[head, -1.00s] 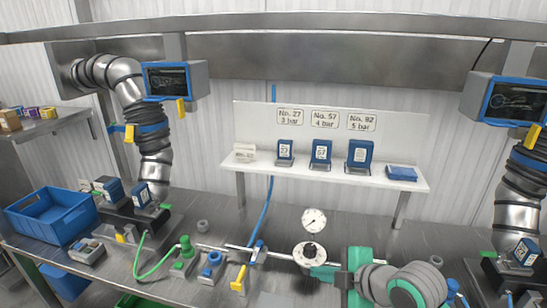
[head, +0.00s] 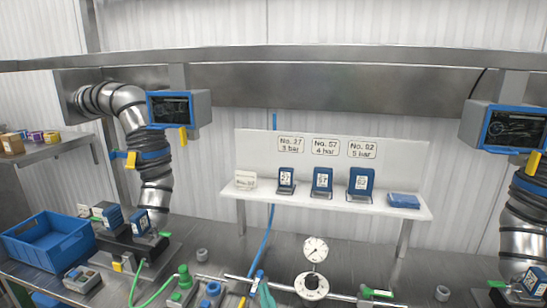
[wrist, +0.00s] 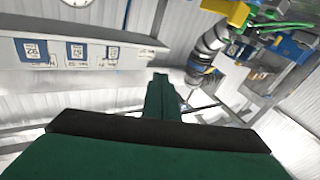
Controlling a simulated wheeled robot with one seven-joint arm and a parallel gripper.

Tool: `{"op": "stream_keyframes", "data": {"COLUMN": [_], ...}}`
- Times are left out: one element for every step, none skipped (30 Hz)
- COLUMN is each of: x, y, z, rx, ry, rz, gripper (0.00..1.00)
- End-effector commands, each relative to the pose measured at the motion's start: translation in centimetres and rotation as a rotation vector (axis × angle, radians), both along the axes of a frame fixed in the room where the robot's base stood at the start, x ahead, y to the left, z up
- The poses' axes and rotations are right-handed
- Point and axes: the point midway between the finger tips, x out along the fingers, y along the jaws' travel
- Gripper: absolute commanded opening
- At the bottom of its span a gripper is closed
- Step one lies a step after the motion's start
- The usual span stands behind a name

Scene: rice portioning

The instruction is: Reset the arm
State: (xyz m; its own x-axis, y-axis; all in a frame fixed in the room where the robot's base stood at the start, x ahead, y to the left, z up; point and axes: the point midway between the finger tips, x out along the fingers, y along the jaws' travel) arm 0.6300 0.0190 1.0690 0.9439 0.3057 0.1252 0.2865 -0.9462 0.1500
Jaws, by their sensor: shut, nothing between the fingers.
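My gripper (wrist: 160,78) fills the lower middle of the wrist view. Its green fingers are together with nothing between them, in front of the shelf and wall. In the head view, a teal tip (head: 267,297) at the bottom edge, beside the blue lever (head: 257,282), appears to be my gripper. The rest of my arm is out of that frame. The wrist view is strongly rotated, showing the shelf cards at upper left and the ribbed metal duct (wrist: 212,42) at upper right.
The bench holds a dial gauge (head: 315,250), a round flange (head: 312,285), a green hose (head: 140,280) and a blue crate (head: 48,242) at left. A white shelf (head: 330,203) bears several blue cards. Screens hang on both sides.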

Motion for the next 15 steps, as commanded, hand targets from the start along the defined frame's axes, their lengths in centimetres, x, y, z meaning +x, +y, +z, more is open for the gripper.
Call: {"op": "stream_keyframes", "data": {"x": [-0.7, -1.1, -1.7, -2.1, -2.6, -3.4, -3.9, -4.5, -5.4, -6.0, -6.7, -7.7, -8.5, -9.3, -10.4], "y": [0.5, 0.5, 0.7, 0.8, 0.8, 0.9, 1.0, 1.1, 1.1, 1.1, 1.1, 1.2, 1.2, 1.2, 1.2], "z": [-1.3, -1.9, -2.8, -3.5, -4.2, -5.1, -5.8, -6.6, -7.6, -8.3, -9.1, -10.0, -10.8, -11.5, -12.4], "rx": [0.048, 0.073, 0.105, 0.129, 0.150, 0.179, 0.196, 0.215, 0.237, 0.253, 0.267, 0.285, 0.295, 0.306, 0.318], "ry": [0.018, 0.026, 0.037, 0.046, 0.055, 0.067, 0.077, 0.088, 0.102, 0.113, 0.123, 0.137, 0.147, 0.159, 0.173], "rz": [-0.019, -0.035, -0.055, -0.069, -0.085, -0.105, -0.120, -0.135, -0.156, -0.172, -0.187, -0.206, -0.221, -0.234, -0.254], "gripper": [0.00, 0.00, 0.00, 0.00, 0.00, 0.00, 0.00, 0.00, 0.00, 0.00, 0.00, 0.00, 0.00, 0.00, 0.00]}}
